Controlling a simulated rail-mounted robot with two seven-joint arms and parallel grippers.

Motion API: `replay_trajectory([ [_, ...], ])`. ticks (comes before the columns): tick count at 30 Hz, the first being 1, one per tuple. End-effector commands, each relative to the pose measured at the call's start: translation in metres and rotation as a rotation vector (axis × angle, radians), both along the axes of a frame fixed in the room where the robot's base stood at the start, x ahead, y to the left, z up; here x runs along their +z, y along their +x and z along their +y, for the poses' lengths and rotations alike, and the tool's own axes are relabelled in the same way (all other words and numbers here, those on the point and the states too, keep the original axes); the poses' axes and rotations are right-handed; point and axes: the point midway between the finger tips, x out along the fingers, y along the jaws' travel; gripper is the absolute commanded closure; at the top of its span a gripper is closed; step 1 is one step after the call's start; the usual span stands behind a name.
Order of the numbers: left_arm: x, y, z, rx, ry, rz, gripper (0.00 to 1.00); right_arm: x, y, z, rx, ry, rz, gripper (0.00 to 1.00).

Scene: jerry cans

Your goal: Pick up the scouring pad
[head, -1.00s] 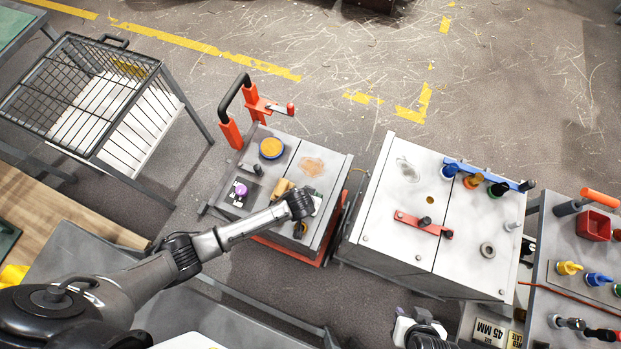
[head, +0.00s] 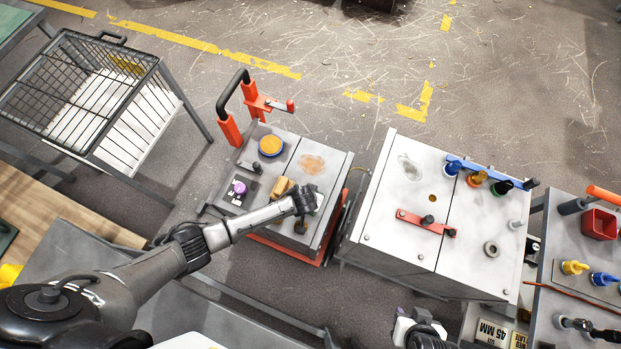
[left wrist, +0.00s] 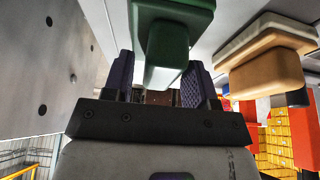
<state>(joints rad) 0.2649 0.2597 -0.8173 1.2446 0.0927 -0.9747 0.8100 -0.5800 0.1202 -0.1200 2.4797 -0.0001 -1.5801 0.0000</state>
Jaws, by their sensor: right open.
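A green block with a narrower grip, which looks like the scouring pad (left wrist: 172,28), fills the top centre of the left wrist view. My left gripper (left wrist: 160,88) has its two dark fingers apart, with the green grip between or just in front of them; I cannot tell whether they touch. In the head view my left gripper (head: 304,201) is over the front right of the small grey cart and hides most of the pad. My right gripper (head: 420,331) is low at the bottom edge, open, away from the cart.
A tan block (head: 281,188) sits close beside my left gripper; it also shows in the left wrist view (left wrist: 262,75). The small cart (head: 328,170) carries a round orange-topped item (head: 271,146) and an orange-black handle (head: 231,112). A grey cabinet (head: 390,190) stands to the right.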

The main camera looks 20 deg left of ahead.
Motion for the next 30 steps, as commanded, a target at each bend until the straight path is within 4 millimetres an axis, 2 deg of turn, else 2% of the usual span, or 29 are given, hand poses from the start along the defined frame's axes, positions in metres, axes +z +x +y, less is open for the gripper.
replay_trajectory([
  [2, 0.0, 0.0, 0.0, 0.0, 0.0, 0.0, 0.56, 0.0, 0.0, 0.0, 0.0, 0.0, 0.0, 0.57],
  [14, 0.0, 0.0, 0.0, 0.0, 0.0, 0.0, 0.94, 0.0, 0.0, 0.0, 0.0, 0.0, 0.0, 0.57],
  [23, 0.002, 0.0, 0.0, 0.0, -0.001, 0.0, 0.94, 0.001, 0.0, 0.0, 0.0, 0.0, 0.0, 0.57],
  [26, 0.009, 0.0, 0.0, 0.0, -0.001, -0.001, 0.94, 0.004, 0.0, 0.0, 0.0, 0.0, 0.0, 0.57],
  [30, 0.027, 0.0, 0.0, 0.001, -0.003, -0.002, 0.94, 0.011, 0.0, 0.0, 0.0, 0.0, 0.0, 0.57],
])
